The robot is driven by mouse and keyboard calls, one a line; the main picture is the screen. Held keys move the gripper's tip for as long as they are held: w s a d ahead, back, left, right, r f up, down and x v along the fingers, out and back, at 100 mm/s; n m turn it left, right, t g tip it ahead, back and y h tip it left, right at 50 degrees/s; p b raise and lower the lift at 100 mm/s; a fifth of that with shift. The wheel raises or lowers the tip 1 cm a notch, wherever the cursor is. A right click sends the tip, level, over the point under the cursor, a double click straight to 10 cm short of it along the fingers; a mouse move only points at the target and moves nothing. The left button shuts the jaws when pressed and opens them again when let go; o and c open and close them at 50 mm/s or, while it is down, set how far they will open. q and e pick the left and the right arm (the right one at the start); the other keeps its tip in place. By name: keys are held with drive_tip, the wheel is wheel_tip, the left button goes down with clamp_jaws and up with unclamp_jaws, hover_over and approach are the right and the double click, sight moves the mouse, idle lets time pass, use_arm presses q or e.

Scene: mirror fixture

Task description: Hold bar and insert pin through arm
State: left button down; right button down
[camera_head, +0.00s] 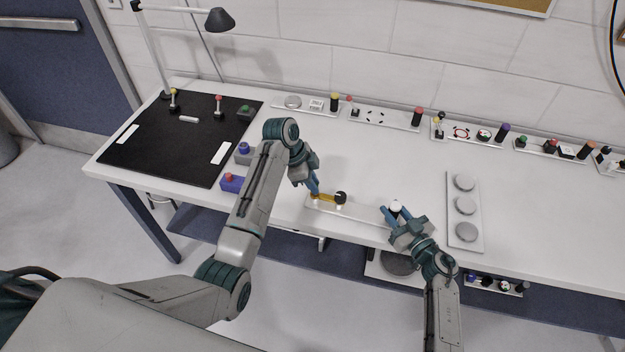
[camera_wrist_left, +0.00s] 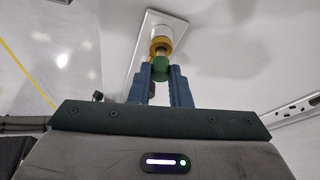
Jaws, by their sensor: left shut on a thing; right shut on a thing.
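A long white bar (camera_head: 362,220) lies along the table's front edge. A yellow arm (camera_head: 327,197) with a black round end (camera_head: 341,198) sits over its left part. My left gripper (camera_head: 316,193) is at the yellow arm's left end. In the left wrist view its blue fingers (camera_wrist_left: 161,75) are shut on a green-headed pin (camera_wrist_left: 161,67), lined up with the yellow ring (camera_wrist_left: 160,46) of the arm and a white post. How deep the pin sits cannot be told. My right gripper (camera_head: 394,213) is shut around a white rounded piece (camera_head: 396,206) at the bar's right end.
A white plate with several grey discs (camera_head: 465,205) lies right of my right gripper. A black mat (camera_head: 170,150) with small parts and a lamp (camera_head: 219,20) are at the left. Trays of small parts (camera_head: 384,117) line the wall. The middle table is clear.

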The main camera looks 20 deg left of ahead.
use_arm(q)
drive_tip(key=shift+f, duration=0.85)
drive_tip(key=c, duration=1.3)
unclamp_jaws()
drive_tip(key=v, duration=1.2)
drive_tip(key=shift+o, duration=1.2)
